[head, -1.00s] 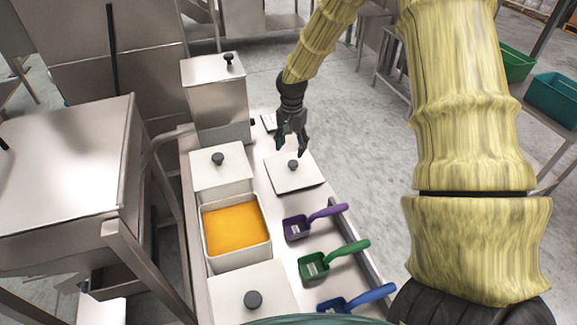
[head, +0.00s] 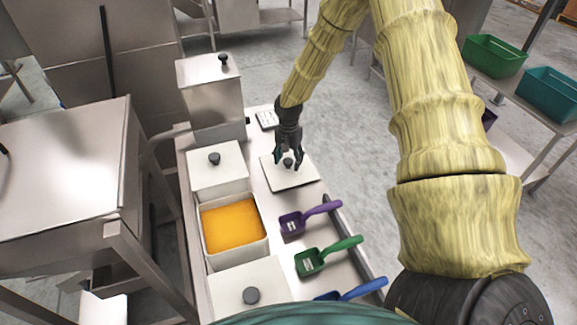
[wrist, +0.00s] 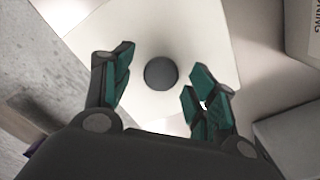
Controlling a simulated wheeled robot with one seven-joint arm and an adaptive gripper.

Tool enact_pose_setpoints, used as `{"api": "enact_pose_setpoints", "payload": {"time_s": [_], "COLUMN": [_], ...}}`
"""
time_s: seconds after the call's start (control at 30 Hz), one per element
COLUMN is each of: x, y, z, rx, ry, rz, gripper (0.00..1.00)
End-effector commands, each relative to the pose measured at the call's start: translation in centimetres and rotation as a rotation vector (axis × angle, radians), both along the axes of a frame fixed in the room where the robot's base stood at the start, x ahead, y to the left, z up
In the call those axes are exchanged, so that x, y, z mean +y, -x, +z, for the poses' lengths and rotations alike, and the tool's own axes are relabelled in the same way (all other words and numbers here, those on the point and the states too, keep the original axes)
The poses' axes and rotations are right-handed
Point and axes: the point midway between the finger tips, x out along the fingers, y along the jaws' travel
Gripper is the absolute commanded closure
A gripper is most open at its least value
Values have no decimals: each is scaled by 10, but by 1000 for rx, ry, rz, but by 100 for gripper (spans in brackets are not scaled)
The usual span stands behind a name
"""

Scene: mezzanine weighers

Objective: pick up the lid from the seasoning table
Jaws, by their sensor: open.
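The loose lid (head: 293,180) is a flat, pale square plate with a round black knob, lying on the steel seasoning table (head: 262,192) to the right of the closed containers. My gripper (head: 288,163) is open right above the lid, with its fingertips at about the knob in the head view. In the wrist view the black knob (wrist: 161,73) shows between my two green-padded fingers, with clear gaps on both sides. The pale plate of the lid (wrist: 180,28) spreads beneath it.
An open container of orange powder (head: 233,227) stands between two lidded ones (head: 218,170) (head: 250,297). Purple (head: 292,223), green (head: 310,262) and blue (head: 368,288) scoops lie along the right side. A tall steel box (head: 212,100) and a small pale device (head: 266,118) are at the far end.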

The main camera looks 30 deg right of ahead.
Motion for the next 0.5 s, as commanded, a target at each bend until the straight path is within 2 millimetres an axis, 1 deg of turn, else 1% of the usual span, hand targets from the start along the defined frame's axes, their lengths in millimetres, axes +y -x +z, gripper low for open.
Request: {"api": "enact_pose_setpoints", "payload": {"time_s": [0.1, 0.23, 0.5], "x": [0, 0, 0], "y": [1, 1, 1], "z": [-9, -16, -18], "rx": [1, 1, 0], "ry": [0, 0, 0], "rz": [0, 0, 0], "gripper": [42, 42, 42]}}
